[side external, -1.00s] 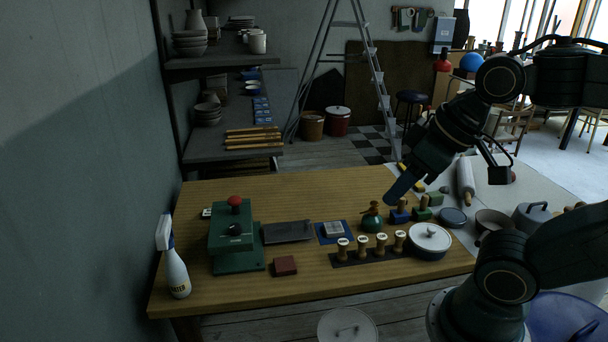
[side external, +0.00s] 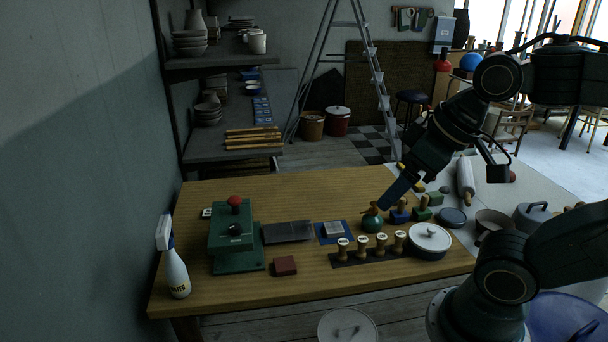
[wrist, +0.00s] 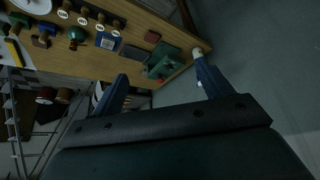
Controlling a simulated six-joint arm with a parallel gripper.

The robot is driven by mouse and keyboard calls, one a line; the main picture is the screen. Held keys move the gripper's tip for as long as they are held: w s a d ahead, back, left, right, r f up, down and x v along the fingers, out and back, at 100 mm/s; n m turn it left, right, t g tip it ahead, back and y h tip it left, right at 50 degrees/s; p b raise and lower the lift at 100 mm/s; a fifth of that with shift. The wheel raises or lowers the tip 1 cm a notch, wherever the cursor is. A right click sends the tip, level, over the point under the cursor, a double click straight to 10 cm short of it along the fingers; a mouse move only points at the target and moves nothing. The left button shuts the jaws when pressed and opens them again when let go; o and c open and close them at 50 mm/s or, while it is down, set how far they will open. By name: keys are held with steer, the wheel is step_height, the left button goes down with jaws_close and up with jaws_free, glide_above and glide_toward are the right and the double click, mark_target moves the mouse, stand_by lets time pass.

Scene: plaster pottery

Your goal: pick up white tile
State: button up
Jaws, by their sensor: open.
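The white tile (side external: 333,229) lies flat on a small blue mat (side external: 322,240) in the middle of the wooden table. It also shows in the wrist view (wrist: 107,42), at the upper left. My gripper (side external: 384,206) is above the table, to the right of the tile and apart from it, tilted down to the left. In the wrist view my gripper (wrist: 160,66) has its two blue fingers spread wide with nothing between them.
Several wooden stamps (side external: 363,247) stand on a dark strip in front of the tile. A dark slab (side external: 288,232) and a green press (side external: 235,240) are to its left. The table behind the tile is clear.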

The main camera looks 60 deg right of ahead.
steer(key=w+d+n+g, duration=0.2)
steer(key=w+d, duration=0.3)
steer(key=w, duration=0.5)
steer(key=n+g, duration=0.4)
steer(key=n, duration=0.3)
glide_above(335, 227)
step_height(335, 227, down, 24)
steer(key=shift+s+d+f, duration=0.1)
steer(key=shift+d+f, duration=0.05)
steer(key=shift+f, duration=0.1)
steer(key=shift+f, duration=4.2)
steer(key=shift+f, duration=2.6)
